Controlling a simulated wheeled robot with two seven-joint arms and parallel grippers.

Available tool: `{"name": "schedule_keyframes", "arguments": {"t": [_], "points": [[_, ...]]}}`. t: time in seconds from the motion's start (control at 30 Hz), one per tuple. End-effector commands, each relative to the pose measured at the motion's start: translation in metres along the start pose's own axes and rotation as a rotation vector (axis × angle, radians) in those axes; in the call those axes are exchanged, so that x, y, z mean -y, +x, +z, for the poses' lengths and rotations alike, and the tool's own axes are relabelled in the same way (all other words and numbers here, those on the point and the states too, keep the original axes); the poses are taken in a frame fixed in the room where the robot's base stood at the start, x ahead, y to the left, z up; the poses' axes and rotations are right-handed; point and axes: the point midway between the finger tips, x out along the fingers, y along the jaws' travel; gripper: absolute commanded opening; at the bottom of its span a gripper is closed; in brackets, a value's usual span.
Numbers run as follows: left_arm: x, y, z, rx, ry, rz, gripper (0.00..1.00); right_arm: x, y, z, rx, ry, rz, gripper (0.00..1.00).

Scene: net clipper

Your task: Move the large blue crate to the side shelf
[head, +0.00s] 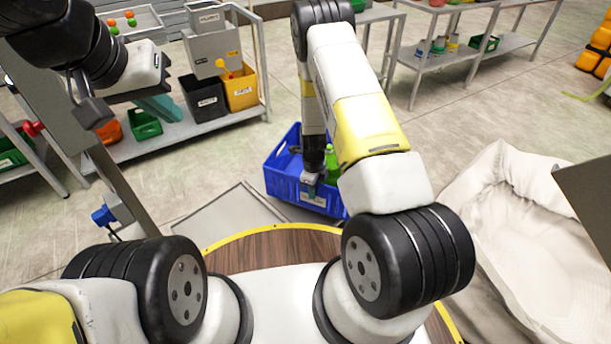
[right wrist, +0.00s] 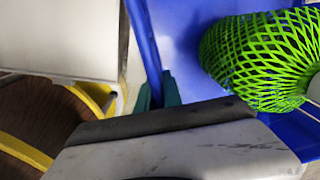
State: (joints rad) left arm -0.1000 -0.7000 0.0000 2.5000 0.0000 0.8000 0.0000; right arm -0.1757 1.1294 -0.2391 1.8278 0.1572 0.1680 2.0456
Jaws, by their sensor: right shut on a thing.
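The large blue crate (head: 278,180) is in the middle of the head view, beyond my round wooden-topped base. My right gripper (head: 313,182) reaches down and is shut on the crate's near wall. In the right wrist view the crate's blue wall (right wrist: 146,45) runs between the teal fingertips (right wrist: 158,92). A green net roll (right wrist: 262,60) lies inside the crate. I cannot tell whether the crate touches the floor. My left gripper (head: 128,103) is raised at the upper left, open and empty, far from the crate.
A grey shelf (head: 185,138) at the upper left holds black (head: 204,99) and yellow (head: 241,88) bins and a small green crate (head: 145,125). More tables (head: 435,57) stand at the back right. A large white sack (head: 515,235) lies at the right. Floor between is clear.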

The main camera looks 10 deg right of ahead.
Motion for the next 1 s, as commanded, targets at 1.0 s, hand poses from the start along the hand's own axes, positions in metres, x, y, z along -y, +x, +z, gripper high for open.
{"name": "schedule_keyframes", "arguments": {"t": [1.0], "points": [[0.000, 0.000, 0.000, 0.000, 0.000, 0.000, 0.00, 0.022, 0.038, 0.009, 0.004, -0.001, -0.006, 0.00]]}}
